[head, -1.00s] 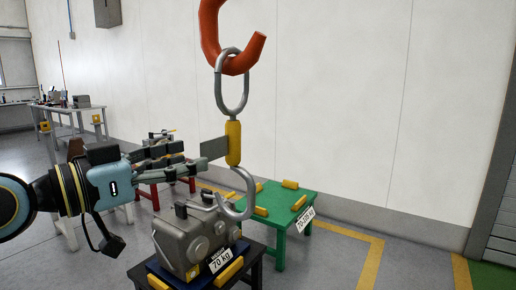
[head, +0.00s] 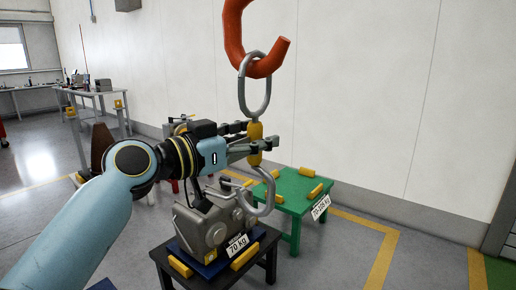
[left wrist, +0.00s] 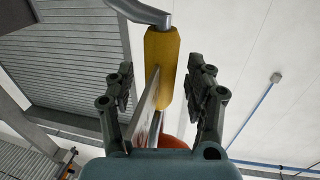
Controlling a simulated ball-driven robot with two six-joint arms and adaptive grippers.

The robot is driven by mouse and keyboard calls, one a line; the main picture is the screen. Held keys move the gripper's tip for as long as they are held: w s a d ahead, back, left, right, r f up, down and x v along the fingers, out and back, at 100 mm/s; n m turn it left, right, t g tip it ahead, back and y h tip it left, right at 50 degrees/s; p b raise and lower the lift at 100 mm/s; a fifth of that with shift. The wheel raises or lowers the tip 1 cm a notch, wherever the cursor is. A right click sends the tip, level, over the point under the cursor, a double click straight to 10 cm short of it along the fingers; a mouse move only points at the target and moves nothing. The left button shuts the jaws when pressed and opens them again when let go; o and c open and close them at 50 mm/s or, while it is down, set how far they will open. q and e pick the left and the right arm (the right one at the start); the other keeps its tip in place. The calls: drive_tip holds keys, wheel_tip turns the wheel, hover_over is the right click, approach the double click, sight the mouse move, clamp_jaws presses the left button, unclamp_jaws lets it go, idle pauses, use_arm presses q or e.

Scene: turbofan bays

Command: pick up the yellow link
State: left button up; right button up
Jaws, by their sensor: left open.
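The yellow link (head: 255,159) hangs upright between a grey ring (head: 254,85) above and a grey hook (head: 265,204) below. My left gripper (head: 262,139) is open, and its fingers cover the link's middle in the head view. In the left wrist view the yellow link (left wrist: 161,65) stands between the two open fingers of the left gripper (left wrist: 160,75), with visible gaps on both sides. A thin flat plate (left wrist: 146,112) beside the link also lies between the fingers. My right gripper is not in view.
A large orange hook (head: 234,40) carries the ring. Below, a grey machine block (head: 199,226) marked 70 kg sits on a dark stand. A green table (head: 294,188) with yellow pieces stands to its right. A white wall (head: 370,90) is behind.

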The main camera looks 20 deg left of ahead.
use_arm(q)
drive_tip(key=shift+w+d, duration=0.1)
drive_tip(key=shift+w, duration=0.1)
drive_tip(key=shift+s, duration=0.1)
clamp_jaws()
drive_tip(key=shift+f, duration=0.1)
idle(0.6)
